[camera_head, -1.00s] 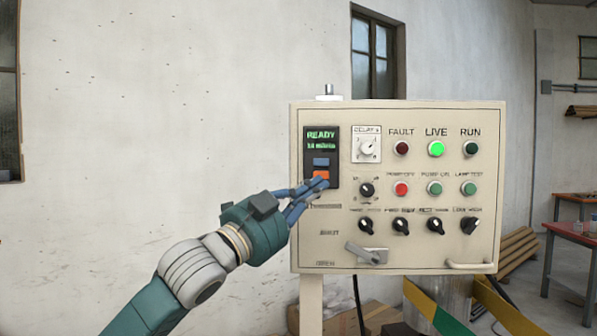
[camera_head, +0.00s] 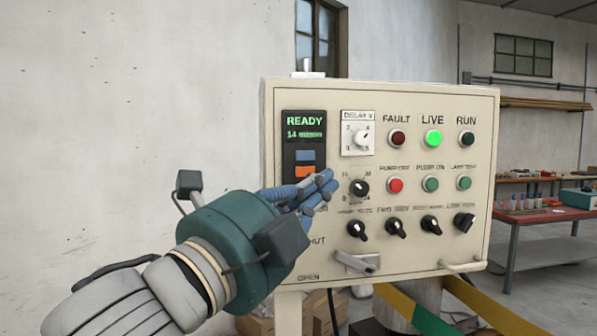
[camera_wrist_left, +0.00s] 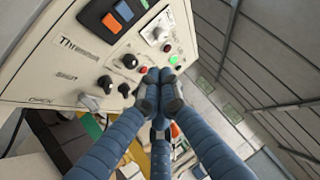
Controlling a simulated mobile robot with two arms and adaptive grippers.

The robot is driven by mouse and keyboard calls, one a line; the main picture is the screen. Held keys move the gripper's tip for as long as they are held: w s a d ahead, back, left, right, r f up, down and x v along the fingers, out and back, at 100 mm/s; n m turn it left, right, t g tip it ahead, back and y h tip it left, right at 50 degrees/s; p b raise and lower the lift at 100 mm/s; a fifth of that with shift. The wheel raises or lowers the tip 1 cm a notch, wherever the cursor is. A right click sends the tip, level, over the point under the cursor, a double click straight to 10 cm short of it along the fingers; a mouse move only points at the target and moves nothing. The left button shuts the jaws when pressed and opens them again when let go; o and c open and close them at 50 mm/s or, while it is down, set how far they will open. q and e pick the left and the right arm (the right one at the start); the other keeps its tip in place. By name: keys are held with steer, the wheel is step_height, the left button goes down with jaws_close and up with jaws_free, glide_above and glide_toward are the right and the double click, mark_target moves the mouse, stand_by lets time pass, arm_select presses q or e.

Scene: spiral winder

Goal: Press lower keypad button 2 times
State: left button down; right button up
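The cream control panel (camera_head: 400,255) carries a dark keypad (camera_head: 289,160) with a green READY display. The keypad has a blue upper button (camera_head: 305,156) and an orange lower button (camera_head: 304,171). In the left wrist view the orange button (camera_wrist_left: 111,22) and the blue one (camera_wrist_left: 124,11) are both uncovered. My left gripper (camera_head: 322,186) has its blue fingers together, shut and empty. In the head view its tips appear just below and right of the orange button. In the left wrist view the fingertips (camera_wrist_left: 162,78) meet well away from the keypad; contact cannot be judged. My right gripper is not in view.
A delay dial (camera_head: 364,138), a black knob (camera_head: 359,187) and a red button (camera_head: 395,185) lie near the fingers. A lever (camera_head: 357,262) and a handle (camera_head: 463,265) stick out below. A red-topped table (camera_head: 548,216) stands behind at right.

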mark_target(305, 176)
arm_select(q)
steer(key=w, duration=0.2)
steer(key=w+a, duration=0.1)
steer(key=w, duration=0.2)
steer(key=w+a, duration=0.1)
steer(key=w, duration=0.2)
steer(key=shift+w, duration=0.45)
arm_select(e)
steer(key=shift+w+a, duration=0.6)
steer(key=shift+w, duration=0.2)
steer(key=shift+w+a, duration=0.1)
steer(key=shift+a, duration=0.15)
arm_select(q)
steer(key=shift+w, duration=0.1)
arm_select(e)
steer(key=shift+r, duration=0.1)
arm_select(q)
steer(key=shift+w, duration=0.25)
steer(key=shift+a, duration=0.1)
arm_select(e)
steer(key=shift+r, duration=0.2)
